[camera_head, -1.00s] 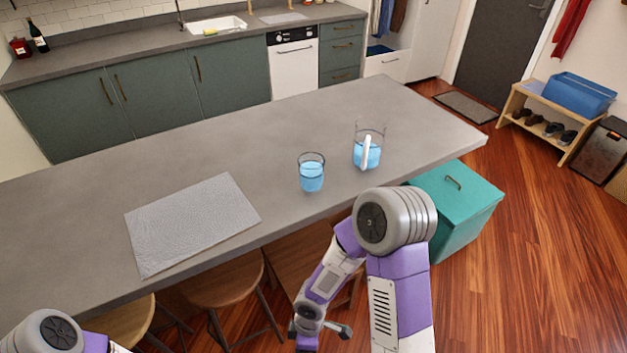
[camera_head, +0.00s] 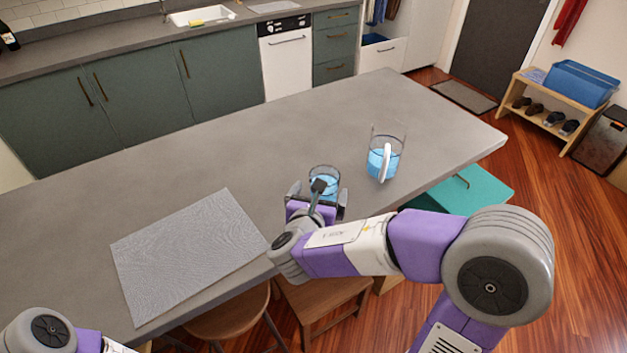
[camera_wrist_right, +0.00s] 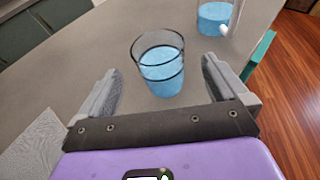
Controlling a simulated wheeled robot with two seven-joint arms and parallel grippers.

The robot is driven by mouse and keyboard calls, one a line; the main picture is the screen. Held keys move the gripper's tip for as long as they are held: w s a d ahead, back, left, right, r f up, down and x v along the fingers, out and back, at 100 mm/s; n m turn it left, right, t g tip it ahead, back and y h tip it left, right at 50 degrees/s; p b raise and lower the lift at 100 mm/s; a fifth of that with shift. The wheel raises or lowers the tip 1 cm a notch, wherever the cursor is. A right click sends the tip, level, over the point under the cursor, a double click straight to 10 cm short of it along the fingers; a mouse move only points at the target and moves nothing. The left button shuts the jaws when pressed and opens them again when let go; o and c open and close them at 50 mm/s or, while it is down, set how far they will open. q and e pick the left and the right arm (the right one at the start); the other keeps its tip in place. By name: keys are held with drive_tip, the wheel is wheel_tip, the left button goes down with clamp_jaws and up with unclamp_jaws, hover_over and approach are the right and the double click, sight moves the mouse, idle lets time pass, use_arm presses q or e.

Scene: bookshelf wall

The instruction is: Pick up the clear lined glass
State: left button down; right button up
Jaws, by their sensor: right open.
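The clear lined glass (camera_head: 323,179) stands upright on the grey counter with blue liquid in it. In the head view its lower part is hidden behind my right gripper (camera_head: 318,198). The right wrist view shows the glass (camera_wrist_right: 159,65) with dark lines around it. There my right gripper (camera_wrist_right: 162,98) is open and empty, with the glass ahead of and between its fingers. I cannot tell whether the fingertips reach beside it. My left arm shows at the bottom left of the head view, but its gripper is out of frame.
A clear pitcher (camera_head: 385,158) with blue liquid and a white handle stands right of the glass. A grey placemat (camera_head: 190,255) lies on the counter (camera_head: 250,135) to the left. Stools (camera_head: 235,318) stand below the front edge. The counter behind the glass is clear.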

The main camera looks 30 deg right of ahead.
sight(327, 172)
drive_tip(key=b+x, duration=0.2)
drive_tip(key=x, duration=0.4)
drive_tip(key=shift+w, duration=0.15)
drive_tip(key=shift+w+d+f, duration=0.1)
drive_tip(key=shift+w+d, duration=0.2)
drive_tip(key=shift+w, duration=0.1)
drive_tip(key=c, duration=1.7)
